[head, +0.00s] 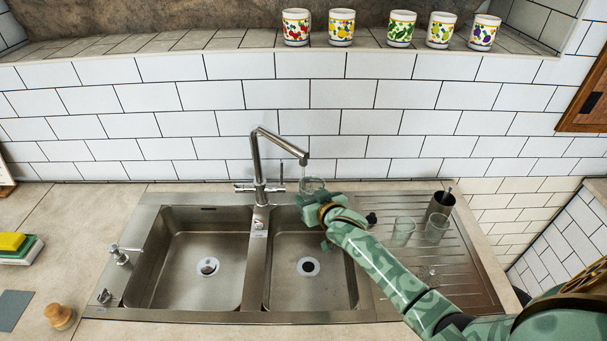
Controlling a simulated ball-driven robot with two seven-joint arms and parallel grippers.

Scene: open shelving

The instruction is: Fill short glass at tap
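A clear glass (312,186) is just under the spout end of the metal tap (258,165), at the back edge of the right sink basin. My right gripper (315,196) reaches in from the right and is right at this glass, apparently gripping it from the front. Its fingers partly hide the glass's lower part. My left gripper is not in view.
The left basin (190,245) and right basin (312,290) look empty. Several fruit-patterned cups (341,27) line the ledge above.

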